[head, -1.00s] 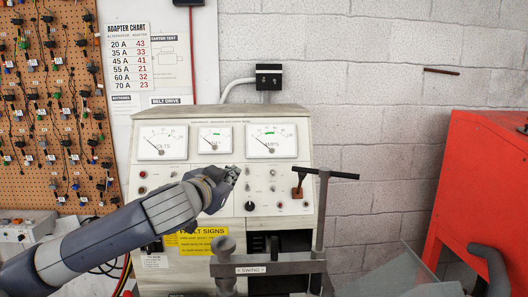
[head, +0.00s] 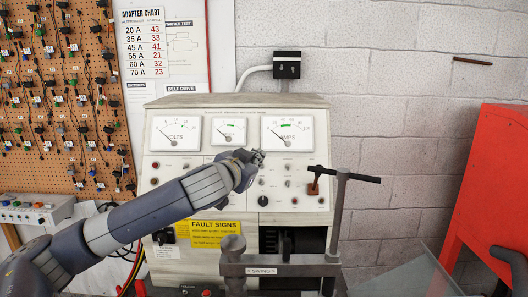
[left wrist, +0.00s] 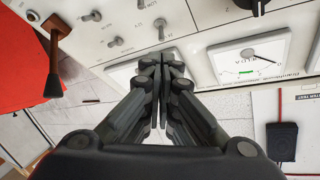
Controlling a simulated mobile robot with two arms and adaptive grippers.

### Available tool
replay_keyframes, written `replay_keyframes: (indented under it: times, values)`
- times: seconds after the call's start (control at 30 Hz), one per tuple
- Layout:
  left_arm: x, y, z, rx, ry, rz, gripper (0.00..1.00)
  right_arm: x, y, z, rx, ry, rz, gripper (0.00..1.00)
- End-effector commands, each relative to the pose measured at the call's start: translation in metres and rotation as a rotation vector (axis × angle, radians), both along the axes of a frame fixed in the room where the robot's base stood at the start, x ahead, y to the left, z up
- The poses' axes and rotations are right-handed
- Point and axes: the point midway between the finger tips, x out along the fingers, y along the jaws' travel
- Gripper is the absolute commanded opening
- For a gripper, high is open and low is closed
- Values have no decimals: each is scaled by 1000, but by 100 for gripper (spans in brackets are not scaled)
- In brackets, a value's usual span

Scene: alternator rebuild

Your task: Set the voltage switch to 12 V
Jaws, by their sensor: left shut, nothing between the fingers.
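The tester's sloped white panel (head: 215,185) carries dial meters above several small toggle switches. I cannot read which toggle is the voltage switch or how it is set. In the left wrist view, where the panel appears upside down, a metal toggle (left wrist: 160,28) stands closest to my fingertips, with others (left wrist: 115,42) to its left. My left gripper (head: 260,157) is shut and empty, just below the left part of the amps meter (head: 287,132). In the left wrist view its closed fingertips (left wrist: 162,58) overlap the meter's edge; contact cannot be told. My right gripper is out of view.
A clamp arm (head: 280,265) crosses the lower front. A red cabinet (head: 490,190) stands at right, a pegboard of adapters (head: 60,100) at left.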

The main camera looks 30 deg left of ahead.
Motion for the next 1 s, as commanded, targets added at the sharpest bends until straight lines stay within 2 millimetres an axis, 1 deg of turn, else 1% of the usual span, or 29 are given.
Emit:
replay_keyframes:
  times: [0.03, 0.2, 0.4, 0.6, 0.9, 1.0]
  values:
    - [9, 1, 3, -1, 1, 1, 0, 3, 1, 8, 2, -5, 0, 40]
    - [35, 6, -2, -1, 0, -1, 0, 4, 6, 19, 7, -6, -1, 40]
    - [53, 10, -6, 0, 0, 0, 0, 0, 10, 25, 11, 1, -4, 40]
    - [58, 11, -8, 1, -1, -1, 0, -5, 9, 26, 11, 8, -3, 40]
    - [58, 11, -9, 1, -2, -1, 0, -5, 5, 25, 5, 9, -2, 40]
    - [58, 11, -10, 4, -7, -1, 0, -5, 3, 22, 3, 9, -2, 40]
